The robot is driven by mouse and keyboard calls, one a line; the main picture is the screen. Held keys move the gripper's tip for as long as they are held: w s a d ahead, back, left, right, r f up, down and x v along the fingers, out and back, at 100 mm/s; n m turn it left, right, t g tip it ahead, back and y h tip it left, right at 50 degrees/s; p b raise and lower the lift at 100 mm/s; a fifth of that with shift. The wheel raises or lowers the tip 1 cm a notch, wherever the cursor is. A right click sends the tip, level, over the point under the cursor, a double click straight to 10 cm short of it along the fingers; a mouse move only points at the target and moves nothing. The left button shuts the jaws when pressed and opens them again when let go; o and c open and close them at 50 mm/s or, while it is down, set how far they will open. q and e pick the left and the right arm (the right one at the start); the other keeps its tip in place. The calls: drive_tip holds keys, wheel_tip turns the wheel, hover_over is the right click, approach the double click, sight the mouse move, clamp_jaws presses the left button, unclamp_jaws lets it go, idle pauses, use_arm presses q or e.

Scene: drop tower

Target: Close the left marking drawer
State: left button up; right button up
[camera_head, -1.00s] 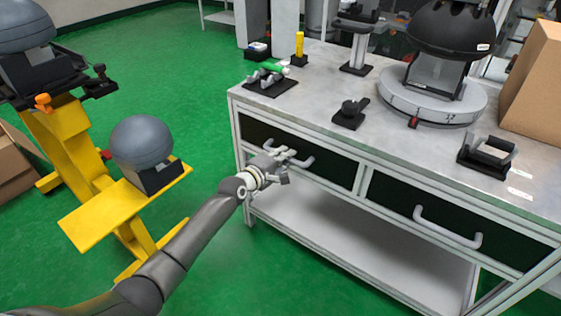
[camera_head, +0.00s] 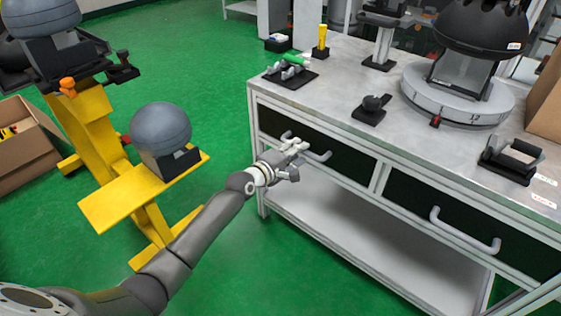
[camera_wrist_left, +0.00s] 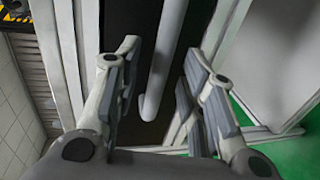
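The left marking drawer (camera_head: 345,163) has a dark front with a pale bar handle (camera_head: 322,157). It sits in the bench frame on the left, and its front looks about level with the frame. My left gripper (camera_head: 297,147) is at the left part of this handle. In the left wrist view, its two fingers (camera_wrist_left: 158,95) are spread apart. The handle (camera_wrist_left: 162,65) runs between them and slightly beyond; no finger is clearly touching it. The gripper hides part of the drawer front and handle. My right gripper is not in view.
A second dark drawer (camera_head: 410,205) with its own handle (camera_head: 465,232) is to the right. The bench top (camera_head: 340,85) carries several fixtures. A yellow stand (camera_head: 125,200) with a grey dome (camera_head: 160,128) is left of my arm. Green floor is clear between.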

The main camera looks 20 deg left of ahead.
use_arm(q)
drive_tip(key=v, duration=0.9)
